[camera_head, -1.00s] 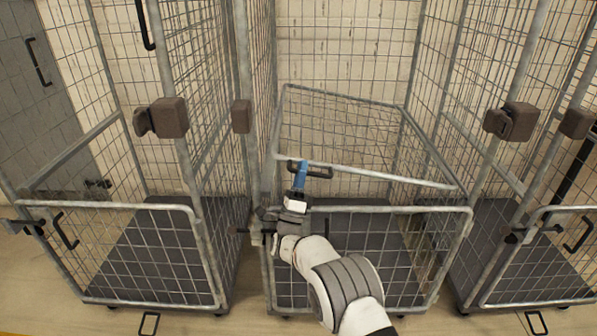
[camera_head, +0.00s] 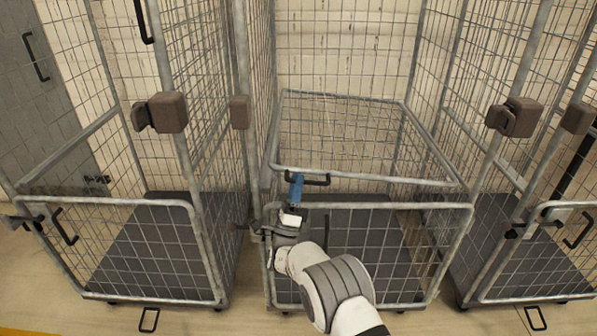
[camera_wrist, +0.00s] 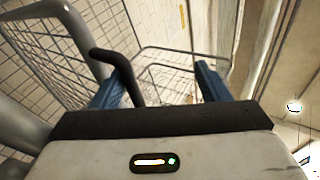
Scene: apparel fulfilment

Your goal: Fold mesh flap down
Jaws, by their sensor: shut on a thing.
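The mesh flap (camera_head: 400,180) is a grey tube frame inside the middle roll cage. Its near bar runs just above and behind the cage's front gate, and its frame reaches back toward the rear mesh. A black handle (camera_head: 318,181) sits near the left end of that bar. My gripper (camera_head: 296,187), with blue fingers, is at this handle from the near side. In the wrist view the handle (camera_wrist: 112,62) passes between the blue fingers (camera_wrist: 158,88), close to the left one. I take it as gripped, though the contact itself is partly hidden.
The front gate (camera_head: 400,207) of the middle cage stands upright, below and beside my arm. Similar cages stand at left (camera_head: 110,202) and right (camera_head: 560,210). The middle cage's dark floor (camera_head: 350,235) looks empty. Black latches stick out by the posts.

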